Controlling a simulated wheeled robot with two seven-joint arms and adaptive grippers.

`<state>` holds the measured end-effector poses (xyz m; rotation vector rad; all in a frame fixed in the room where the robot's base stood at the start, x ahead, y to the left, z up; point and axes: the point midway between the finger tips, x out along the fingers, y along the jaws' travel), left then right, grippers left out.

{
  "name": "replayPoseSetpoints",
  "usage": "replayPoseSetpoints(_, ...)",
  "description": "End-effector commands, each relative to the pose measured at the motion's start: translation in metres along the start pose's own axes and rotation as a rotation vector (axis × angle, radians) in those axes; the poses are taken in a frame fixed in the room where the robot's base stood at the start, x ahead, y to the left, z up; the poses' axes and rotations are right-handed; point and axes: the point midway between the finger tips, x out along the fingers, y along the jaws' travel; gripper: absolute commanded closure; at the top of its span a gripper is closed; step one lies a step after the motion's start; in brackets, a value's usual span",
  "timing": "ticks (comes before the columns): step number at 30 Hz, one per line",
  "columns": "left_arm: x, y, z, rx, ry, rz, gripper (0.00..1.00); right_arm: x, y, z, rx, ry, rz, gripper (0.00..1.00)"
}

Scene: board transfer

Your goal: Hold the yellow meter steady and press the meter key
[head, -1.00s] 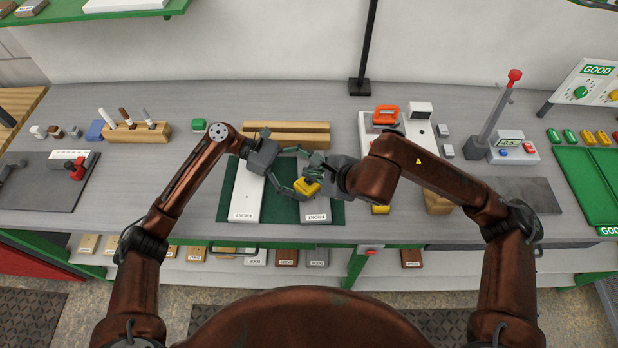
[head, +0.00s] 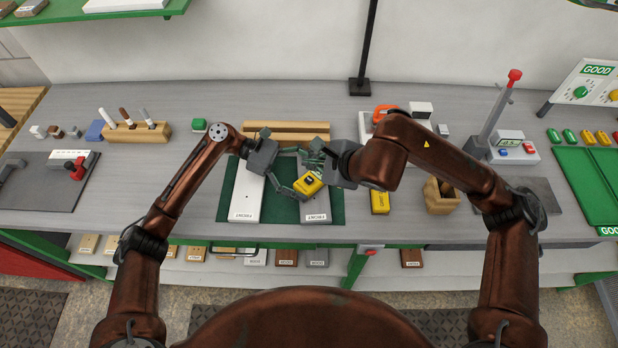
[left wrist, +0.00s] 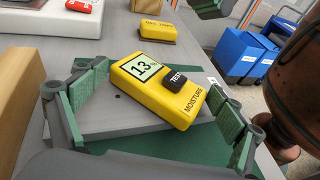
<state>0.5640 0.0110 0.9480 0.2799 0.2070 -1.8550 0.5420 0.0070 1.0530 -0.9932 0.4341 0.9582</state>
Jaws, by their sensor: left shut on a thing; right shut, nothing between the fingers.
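The yellow meter (head: 309,184) is tilted above the grey board (head: 316,215) on the green mat (head: 285,213). In the left wrist view the meter (left wrist: 184,107) shows a lit display reading 13 and a dark key (left wrist: 174,81) marked TEST. My right gripper (head: 318,155) is shut and empty, just beyond the meter and apart from the key. Its fingers partly overlap the left gripper in the head view.
A white board (head: 246,192) lies left on the mat, with wooden rails (head: 287,138) behind. A lever device (head: 490,125) stands farther right. My right arm crosses above the right bench area.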

Motion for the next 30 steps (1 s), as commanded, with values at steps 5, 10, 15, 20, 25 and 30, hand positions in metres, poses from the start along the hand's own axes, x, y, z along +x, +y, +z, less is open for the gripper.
replayPoseSetpoints(5,0.0,0.0,0.0,0.001,0.0,0.0,0.25,0.0,0.0,0.0,0.0,0.0,0.0,1.0)
replayPoseSetpoints(10,0.0,0.0,0.0,0.001,0.0,0.0,0.06,0.0,0.0,0.0,0.0,0.0,0.0,1.0)
replayPoseSetpoints(15,0.0,0.0,0.0,0.0,0.0,0.0,0.0,0.0,0.0,0.0,0.0,0.0,0.0,1.0)
replayPoseSetpoints(20,0.0,0.0,0.0,0.0,0.0,0.0,0.0,0.0,0.0,0.0,0.0,0.0,0.0,1.0)
replayPoseSetpoints(25,-0.008,0.001,0.0,-0.001,0.001,0.002,0.0,0.0,0.0,0.0,0.0,0.0,0.0,1.0)
replayPoseSetpoints(30,-0.036,0.001,0.0,-0.002,0.002,0.004,0.0,0.0,0.0,0.0,0.0,0.0,0.0,1.0)
